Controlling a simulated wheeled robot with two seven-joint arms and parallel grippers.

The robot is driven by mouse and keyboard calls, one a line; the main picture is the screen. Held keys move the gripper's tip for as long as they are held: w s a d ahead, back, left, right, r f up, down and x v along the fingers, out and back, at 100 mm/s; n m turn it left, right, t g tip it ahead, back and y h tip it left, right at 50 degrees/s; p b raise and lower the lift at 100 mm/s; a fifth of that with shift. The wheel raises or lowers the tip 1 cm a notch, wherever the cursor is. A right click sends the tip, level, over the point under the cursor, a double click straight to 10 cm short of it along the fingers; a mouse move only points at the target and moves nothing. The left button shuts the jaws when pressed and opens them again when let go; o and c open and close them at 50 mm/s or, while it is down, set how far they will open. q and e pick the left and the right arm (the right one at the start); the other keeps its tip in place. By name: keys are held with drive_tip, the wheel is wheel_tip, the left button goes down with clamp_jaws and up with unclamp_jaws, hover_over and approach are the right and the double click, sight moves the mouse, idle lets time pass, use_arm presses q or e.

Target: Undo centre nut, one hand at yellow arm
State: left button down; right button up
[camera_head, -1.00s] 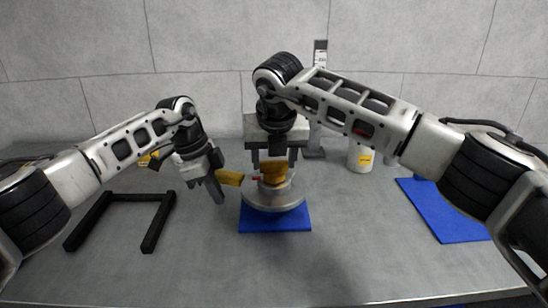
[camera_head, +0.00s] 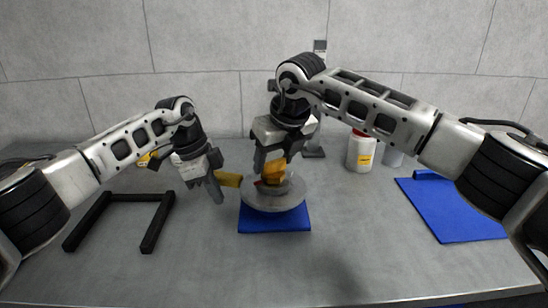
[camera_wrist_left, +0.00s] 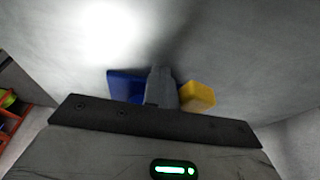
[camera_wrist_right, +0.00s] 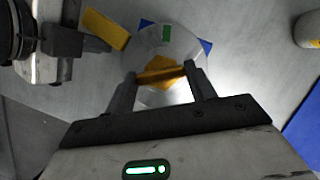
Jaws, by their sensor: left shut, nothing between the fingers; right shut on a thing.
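A round grey hub disc (camera_head: 275,203) sits over a blue mat (camera_head: 262,226). A yellow centre nut (camera_head: 276,172) rises from its middle; it also shows in the right wrist view (camera_wrist_right: 160,73). My right gripper (camera_head: 271,170) is shut on the nut from above, one finger at each side. The yellow arm (camera_head: 230,180) sticks out left of the hub. My left gripper (camera_head: 217,190) is shut and empty beside the yellow arm. In the left wrist view its closed fingers (camera_wrist_left: 161,88) are next to the yellow arm (camera_wrist_left: 197,97); I cannot tell whether they touch.
A black U-shaped frame (camera_head: 112,196) lies at the left. A white jar with a yellow label (camera_head: 361,152) stands at the back right. Another blue mat (camera_head: 450,212) lies at the right. The table front is clear.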

drive_tip(key=n+y, duration=0.1)
drive_tip(key=n, duration=0.2)
drive_tip(key=shift+w+d+r+n+g, duration=0.1)
drive_tip(key=shift+n+g, duration=0.2)
drive_tip(key=shift+g, duration=0.1)
drive_tip(key=shift+n+g+y, duration=0.4)
drive_tip(key=shift+n+g, duration=0.3)
drive_tip(key=shift+n, duration=1.2)
drive_tip(key=shift+w+n, duration=0.1)
drive_tip(key=shift+n, duration=0.2)
drive_tip(key=o, duration=1)
drive_tip(key=shift+d, duration=0.1)
drive_tip(key=v, duration=1.2)
drive_tip(key=shift+d, duration=0.1)
use_arm(q)
drive_tip(key=shift+r, duration=0.15)
